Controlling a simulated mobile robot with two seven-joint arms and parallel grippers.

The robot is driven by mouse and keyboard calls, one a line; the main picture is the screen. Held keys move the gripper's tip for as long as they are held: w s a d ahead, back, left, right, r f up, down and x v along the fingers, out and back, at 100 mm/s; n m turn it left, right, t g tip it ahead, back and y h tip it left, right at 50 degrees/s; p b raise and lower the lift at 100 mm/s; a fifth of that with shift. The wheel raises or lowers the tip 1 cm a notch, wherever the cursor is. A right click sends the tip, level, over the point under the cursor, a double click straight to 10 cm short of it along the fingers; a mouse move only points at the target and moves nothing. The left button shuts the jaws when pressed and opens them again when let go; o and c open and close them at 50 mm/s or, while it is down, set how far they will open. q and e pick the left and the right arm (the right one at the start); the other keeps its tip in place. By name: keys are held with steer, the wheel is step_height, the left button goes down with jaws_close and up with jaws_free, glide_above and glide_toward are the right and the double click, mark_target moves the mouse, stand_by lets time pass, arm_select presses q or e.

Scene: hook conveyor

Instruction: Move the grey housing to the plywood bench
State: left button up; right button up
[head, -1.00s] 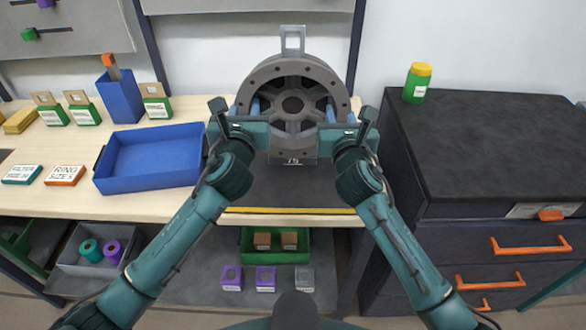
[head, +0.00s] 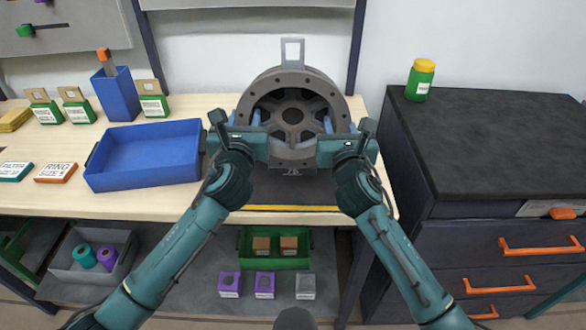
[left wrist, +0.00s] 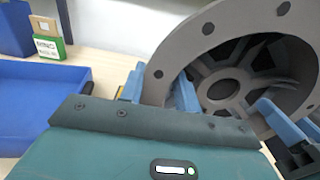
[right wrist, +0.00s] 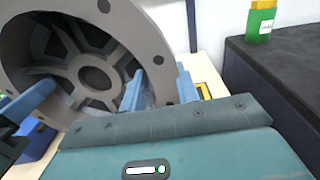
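The grey housing (head: 293,83), a large upright ring with spokes, a dark hub and a square loop on top, is between my grippers. My left gripper (head: 245,119) has its blue fingers on either side of the rim at the left; in the left wrist view the rim (left wrist: 208,28) passes between them. My right gripper (head: 340,125) grips the rim the same way at the right, as the right wrist view (right wrist: 160,88) shows. The housing is above a dark mat area of the plywood bench (head: 100,206); contact beneath it is hard to tell.
A blue tray (head: 145,178), a blue bin (head: 115,95) and several labelled boxes stand on the bench's left. A dark cabinet (head: 490,140) with a green bottle (head: 420,80) adjoins on the right. A green crate (head: 275,258) and small boxes are on the shelf below.

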arm_select(q)
steer(key=o, duration=0.3)
arm_select(e)
steer(key=o, duration=0.3)
arm_select(q)
steer(key=shift+s+d, duration=0.1)
arm_select(e)
steer(key=shift+s, duration=0.15)
arm_select(q)
steer(key=s, duration=1.1)
steer(key=shift+s+r, duration=0.1)
steer(key=shift+s, duration=0.3)
arm_select(e)
steer(key=s, duration=1.1)
steer(key=shift+s+d, duration=0.35)
